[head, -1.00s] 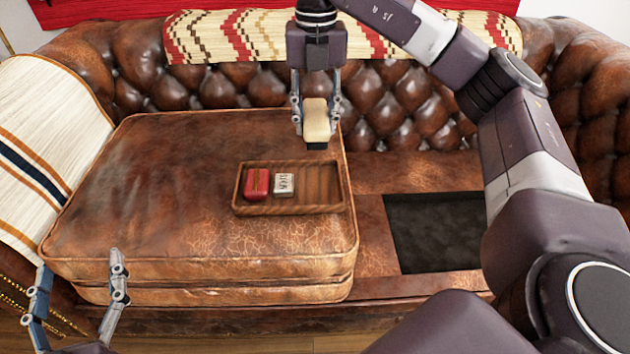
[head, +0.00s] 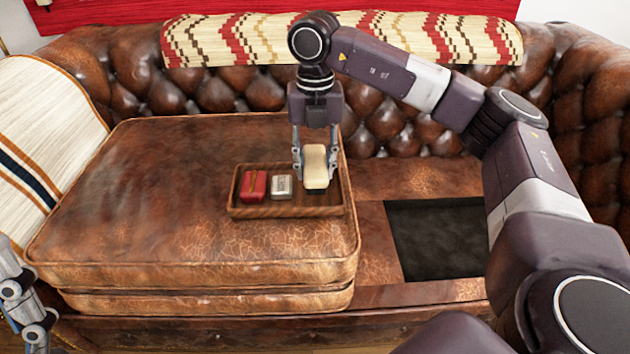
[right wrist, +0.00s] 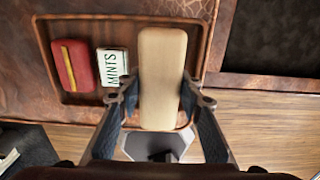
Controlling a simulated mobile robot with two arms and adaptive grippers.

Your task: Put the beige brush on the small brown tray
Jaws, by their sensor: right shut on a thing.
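The beige brush (head: 315,166) has a pale wooden back and dark bristles beneath. My right gripper (head: 315,172) is shut on it and holds it upright over the right part of the small brown tray (head: 262,212). In the right wrist view the brush (right wrist: 162,75) sits between the two fingers, over the tray's empty right side (right wrist: 118,25). I cannot tell whether its bristles touch the tray floor. My left gripper (head: 22,305) is only partly in view at the lower left edge, away from the tray.
A red box (head: 254,186) and a white mints tin (head: 281,187) lie in the tray's left and middle. The tray rests on stacked brown leather cushions (head: 150,210), near their right edge. A dark panel (head: 437,238) lies in the seat to the right.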

